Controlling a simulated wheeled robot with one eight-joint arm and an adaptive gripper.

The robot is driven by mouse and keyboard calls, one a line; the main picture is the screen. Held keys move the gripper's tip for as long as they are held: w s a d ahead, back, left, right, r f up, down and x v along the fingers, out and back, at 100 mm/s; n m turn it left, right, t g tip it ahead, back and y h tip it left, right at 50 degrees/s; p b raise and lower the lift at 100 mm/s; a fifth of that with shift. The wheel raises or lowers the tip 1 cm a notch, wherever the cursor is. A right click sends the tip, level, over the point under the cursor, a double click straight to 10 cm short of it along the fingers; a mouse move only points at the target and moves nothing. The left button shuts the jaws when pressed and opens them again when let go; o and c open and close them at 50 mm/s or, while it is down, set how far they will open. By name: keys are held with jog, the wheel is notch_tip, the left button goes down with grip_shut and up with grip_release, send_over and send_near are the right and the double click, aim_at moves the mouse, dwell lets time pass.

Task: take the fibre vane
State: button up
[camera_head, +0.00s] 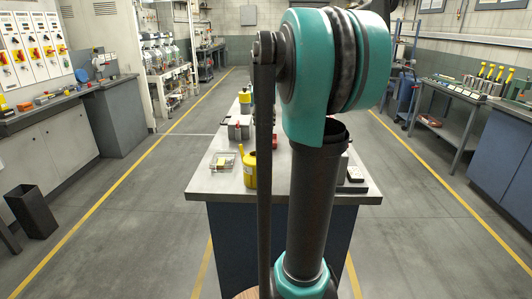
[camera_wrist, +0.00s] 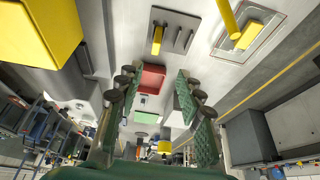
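My gripper (camera_wrist: 157,84) is open and empty in the wrist view, its two green-padded fingers wide apart. A grey slotted block (camera_wrist: 183,25) lies beyond the fingertips at the top, with a small yellow-orange piece (camera_wrist: 157,40) at its left end. A shallow clear tray (camera_wrist: 262,20) at upper right holds a yellow piece (camera_wrist: 249,36). I cannot tell which piece, if any, is the fibre vane. A red block (camera_wrist: 152,77) shows between the fingers. In the head view a clear tray (camera_head: 222,161) sits on the bench; my arm hides the gripper and part of the bench.
The bench (camera_head: 212,185) stands ahead, with a yellow spouted can (camera_head: 249,170) near its front edge. A large yellow thing (camera_wrist: 38,32) fills the wrist view's upper left. Side benches (camera_head: 60,117) line the left. The floor on both sides of the middle bench is open.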

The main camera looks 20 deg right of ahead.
aim_at(267, 146)
jog(key=shift+d+x, duration=0.15)
jog(key=shift+x, duration=3.5)
jog(key=shift+d+x, duration=0.15)
jog(key=shift+x, duration=3.5)
jog(key=shift+s, duration=0.15)
grip_shut()
